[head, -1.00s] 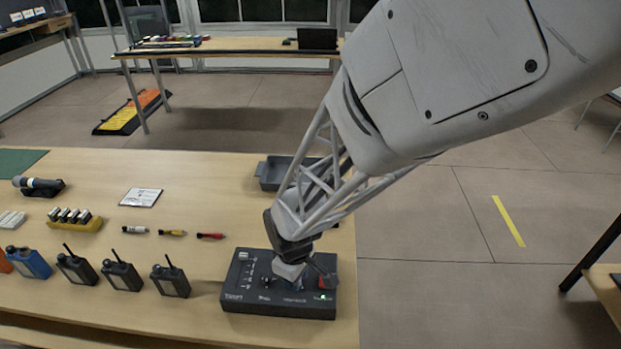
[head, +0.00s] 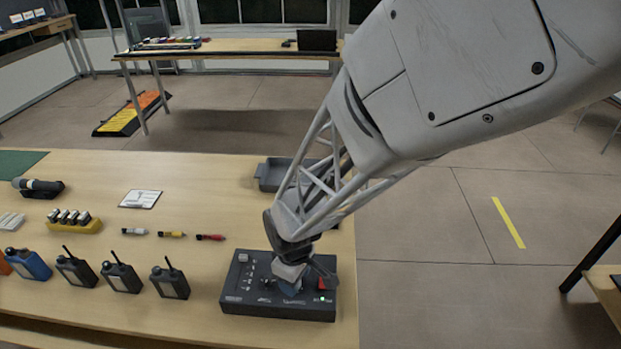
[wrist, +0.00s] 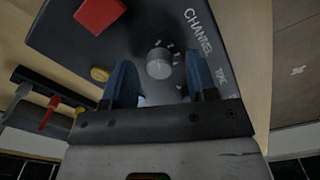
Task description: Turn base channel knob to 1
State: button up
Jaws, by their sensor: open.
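The dark base unit (head: 245,303) lies on the wooden table, below my gripper (head: 290,288). In the wrist view the grey round channel knob (wrist: 158,62) sits on the panel beside the white word CHANNEL, with small number marks on its right side. My gripper (wrist: 160,75) is open there, with one blue finger on each side of the knob and gaps to it. I cannot tell which number the knob points at. In the head view the gripper hides the knob.
Several handheld radios (head: 120,277) stand left of the base unit. A grey tray (head: 272,175) lies behind it. The table's right edge is close to the unit.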

jog(key=shift+r, duration=3.75)
jog(key=shift+d+r, duration=0.35)
jog(key=shift+d, duration=0.05)
jog(key=s+d+r+m+t, duration=0.1)
jog(key=s+d+r+m, duration=0.2)
jog(key=d, duration=0.5)
jog(key=s+d+r+m, duration=0.4)
jog(key=d+r+m, duration=0.1)
jog(key=d+r, duration=0.3)
jog(key=s+d+r+m+t, duration=0.1)
jog(key=s+d+r+m, duration=0.3)
jog(key=d, duration=0.5)
jog(key=shift+s+r+m+t, duration=0.3)
jog(key=shift+r+m, duration=0.3)
jog(key=shift+r, duration=0.25)
jog(key=shift+w, duration=0.1)
jog(key=shift+c, duration=0.4)
